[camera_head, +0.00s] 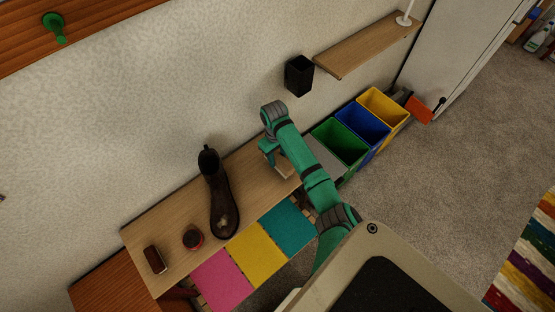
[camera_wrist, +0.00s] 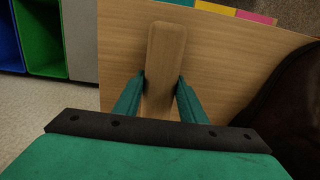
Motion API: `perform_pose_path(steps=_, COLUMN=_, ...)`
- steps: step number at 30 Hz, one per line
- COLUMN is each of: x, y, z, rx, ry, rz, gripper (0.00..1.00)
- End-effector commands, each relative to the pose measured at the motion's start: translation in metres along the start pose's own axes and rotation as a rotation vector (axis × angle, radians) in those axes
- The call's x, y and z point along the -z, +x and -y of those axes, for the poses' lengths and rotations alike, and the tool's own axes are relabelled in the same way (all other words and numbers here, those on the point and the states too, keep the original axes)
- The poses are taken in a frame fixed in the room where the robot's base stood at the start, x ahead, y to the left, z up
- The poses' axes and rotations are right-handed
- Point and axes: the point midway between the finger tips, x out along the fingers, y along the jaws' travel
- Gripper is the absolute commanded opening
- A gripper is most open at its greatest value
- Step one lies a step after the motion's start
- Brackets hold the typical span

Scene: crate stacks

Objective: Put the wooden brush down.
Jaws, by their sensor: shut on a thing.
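The wooden brush (camera_wrist: 165,50) is a long, light-brown wooden piece with a rounded end. In the wrist view it lies between the two teal fingers of my gripper (camera_wrist: 160,82), which is shut on it. In the head view my gripper (camera_head: 268,151) is over the right end of the wooden bench (camera_head: 175,215), and a pale part of the brush (camera_head: 285,172) shows beside it. The bench top (camera_wrist: 225,55) is behind the brush in the wrist view. I cannot tell whether the brush touches it. The brush's underside is hidden.
A dark boot (camera_head: 219,195) stands mid-bench, also at right in the wrist view (camera_wrist: 290,105). A round tin (camera_head: 193,239) and a dark brown block-like item (camera_head: 155,260) sit further left. Green (camera_head: 341,142), blue (camera_head: 364,124) and yellow (camera_head: 384,106) bins stand right of the bench.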

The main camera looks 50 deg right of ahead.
Motion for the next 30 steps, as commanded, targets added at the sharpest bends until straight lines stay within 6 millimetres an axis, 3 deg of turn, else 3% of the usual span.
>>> perform_pose_path(steps=4, x=0.001, y=0.016, z=0.0, rx=0.0, ry=0.0, rz=0.0, gripper=0.05)
perform_pose_path(steps=14, x=0.001, y=0.019, z=0.0, rx=0.0, ry=0.0, rz=-0.001, gripper=0.05)
perform_pose_path(steps=15, x=0.001, y=0.019, z=0.0, rx=-0.001, ry=0.0, rz=-0.001, gripper=0.4)
perform_pose_path(steps=17, x=0.001, y=0.019, z=0.0, rx=-0.001, ry=0.0, rz=-0.001, gripper=0.54)
perform_pose_path(steps=30, x=0.001, y=0.011, z=0.0, rx=-0.001, ry=-0.001, rz=-0.001, gripper=0.56)
